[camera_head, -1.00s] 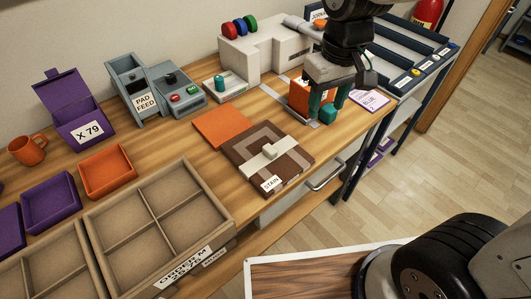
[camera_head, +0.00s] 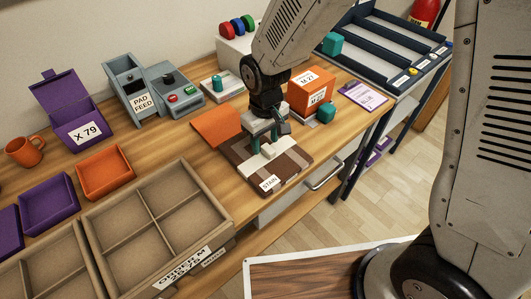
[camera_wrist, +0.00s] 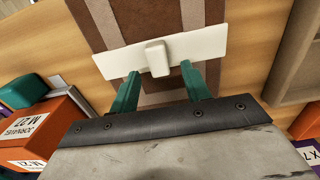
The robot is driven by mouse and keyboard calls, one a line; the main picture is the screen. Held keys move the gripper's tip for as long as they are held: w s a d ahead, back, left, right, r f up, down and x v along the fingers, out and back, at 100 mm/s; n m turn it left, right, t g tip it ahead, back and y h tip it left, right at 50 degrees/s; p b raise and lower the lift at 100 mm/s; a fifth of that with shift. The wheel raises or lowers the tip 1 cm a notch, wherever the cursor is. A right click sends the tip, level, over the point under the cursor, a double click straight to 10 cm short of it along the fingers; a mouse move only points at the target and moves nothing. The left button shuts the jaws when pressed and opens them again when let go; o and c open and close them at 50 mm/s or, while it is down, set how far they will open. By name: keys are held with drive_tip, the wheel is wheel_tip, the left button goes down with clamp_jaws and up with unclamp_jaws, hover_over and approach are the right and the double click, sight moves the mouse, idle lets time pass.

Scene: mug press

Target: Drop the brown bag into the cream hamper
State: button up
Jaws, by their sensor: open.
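I see no brown bag and no cream hamper in these views. A flat brown square piece (camera_head: 290,163) with lighter bands and a "STAIN" label lies on the wooden bench; it also shows in the wrist view (camera_wrist: 120,20). A cream bar with a raised knob (camera_wrist: 157,58) lies across it. My gripper (camera_head: 263,143) is over this piece, pointing down. Its teal fingers (camera_wrist: 160,75) are open and empty, one toward each side of the knob. In the head view the gripper hides part of the bar. I cannot tell whether the fingers touch it.
An orange "M 27" box (camera_head: 312,90) and a teal block (camera_head: 326,113) stand to the right. An orange sheet (camera_head: 215,127) lies at left. A grey pad feed machine (camera_head: 128,82), an orange tray (camera_head: 106,172) and a divided brown tray (camera_head: 160,210) are further left.

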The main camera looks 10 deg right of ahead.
drive_tip(key=shift+f, duration=0.7)
clamp_jaws()
